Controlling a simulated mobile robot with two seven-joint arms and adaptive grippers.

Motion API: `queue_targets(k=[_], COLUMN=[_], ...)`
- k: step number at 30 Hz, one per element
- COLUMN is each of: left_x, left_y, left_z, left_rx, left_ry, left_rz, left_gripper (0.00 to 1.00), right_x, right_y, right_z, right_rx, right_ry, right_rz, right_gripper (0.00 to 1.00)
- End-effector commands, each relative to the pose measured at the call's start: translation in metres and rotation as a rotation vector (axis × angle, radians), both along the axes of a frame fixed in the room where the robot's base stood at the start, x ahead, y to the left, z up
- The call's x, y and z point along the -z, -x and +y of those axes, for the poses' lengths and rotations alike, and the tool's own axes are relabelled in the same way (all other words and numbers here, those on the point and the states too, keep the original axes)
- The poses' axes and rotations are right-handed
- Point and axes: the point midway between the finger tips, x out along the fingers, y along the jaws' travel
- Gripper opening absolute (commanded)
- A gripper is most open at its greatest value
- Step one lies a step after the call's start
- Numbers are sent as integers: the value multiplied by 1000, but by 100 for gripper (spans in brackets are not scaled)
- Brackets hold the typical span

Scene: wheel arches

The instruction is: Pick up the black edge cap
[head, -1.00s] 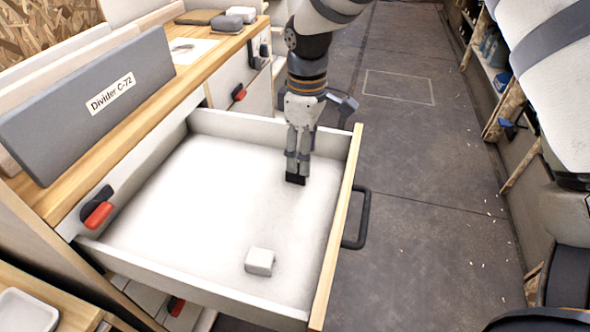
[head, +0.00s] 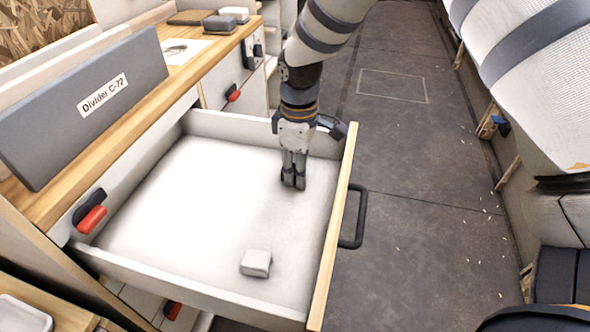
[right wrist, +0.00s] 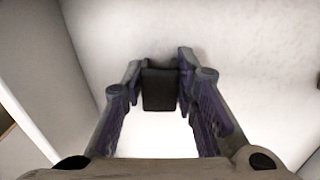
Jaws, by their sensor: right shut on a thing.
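The black edge cap (right wrist: 160,88) shows in the right wrist view, between the two fingertips and against the pale drawer floor. My right gripper (head: 293,184) is inside the open drawer (head: 210,205), near its far right part, with its fingers pointing down. It is shut on the black edge cap; the wrist view also shows the gripper (right wrist: 158,85) with a fingertip on each side of it. In the head view the fingers mostly hide the cap. Whether the cap still touches the drawer floor, I cannot tell. My left gripper is not in view.
A small white block (head: 255,263) lies in the drawer's near part. The drawer's wooden front (head: 336,240) has a dark handle (head: 357,218).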

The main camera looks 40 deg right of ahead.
Motion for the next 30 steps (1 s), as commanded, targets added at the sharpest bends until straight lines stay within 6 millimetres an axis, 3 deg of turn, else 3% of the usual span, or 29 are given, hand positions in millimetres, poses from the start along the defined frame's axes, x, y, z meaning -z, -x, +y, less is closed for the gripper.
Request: queue_targets(k=[5,8,15,22,30], left_x=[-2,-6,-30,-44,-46], left_y=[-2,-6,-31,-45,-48], left_z=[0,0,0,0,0], left_rx=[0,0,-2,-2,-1], left_ry=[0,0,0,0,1], left_rz=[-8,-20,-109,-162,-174], left_gripper=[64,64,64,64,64], right_x=[-14,-36,-107,-127,-131], right_y=[-1,-2,43,91,107], right_z=[0,0,38,77,91], right_rx=[0,0,-4,-3,0], right_ry=[-1,0,1,2,1], right_rz=[-6,-9,-18,-10,-1], right_gripper=[12,12,12,12,12])
